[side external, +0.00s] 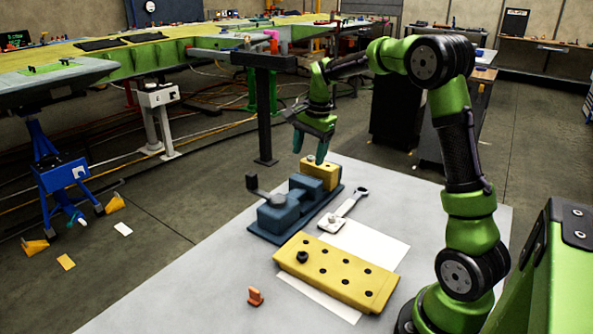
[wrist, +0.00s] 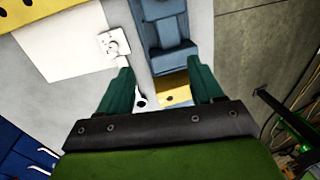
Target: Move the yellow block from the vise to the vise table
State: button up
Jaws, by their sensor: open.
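The yellow block (side external: 321,172) sits at the far end of the blue vise (side external: 280,212), against a blue jaw. In the wrist view the block (wrist: 174,94) shows partly between my fingers, nearer the right one, with its lower part hidden by my gripper body. The vise also shows in the wrist view (wrist: 166,32). My gripper (side external: 308,152) is open and empty, pointing down just above and slightly left of the block in the side view. Its two dark green fingers are spread in the wrist view (wrist: 159,78). The pale grey vise table (side external: 190,292) lies under the vise.
A larger yellow plate with holes (side external: 337,273) lies in front of the vise on white paper. A small orange part (side external: 255,297) stands near the front. The table's left front is clear.

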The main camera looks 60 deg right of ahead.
aim_at(319, 173)
jog(key=w+d+f+m, duration=0.1)
jog(key=d+f+m, duration=0.1)
jog(key=d+m, duration=0.1)
jog(key=w+d+f+m+g, duration=0.1)
jog(key=d+f+m, duration=0.1)
jog(key=d+m, duration=0.1)
jog(key=w+d+f+m, duration=0.1)
jog(key=d+f+m, duration=0.1)
jog(key=d, duration=0.3)
jog(key=shift+w+m+g, duration=0.1)
jog(key=shift+m+g, duration=0.3)
jog(key=shift+m, duration=0.5)
jog(key=shift+w+d+m, duration=0.3)
jog(key=shift+d+m, duration=0.4)
jog(key=shift+m, duration=0.5)
jog(key=m, duration=0.1)
jog(key=r+m, duration=0.2)
jog(key=shift+w+d+r+m, duration=0.15)
jog(key=shift+w+d+m, duration=0.15)
jog(key=shift+w+m, duration=0.1)
jog(key=shift+s+a+m, duration=0.15)
jog(key=shift+m, duration=0.65)
notch_tip(319, 173, down, 6)
jog(key=shift+a, duration=0.1)
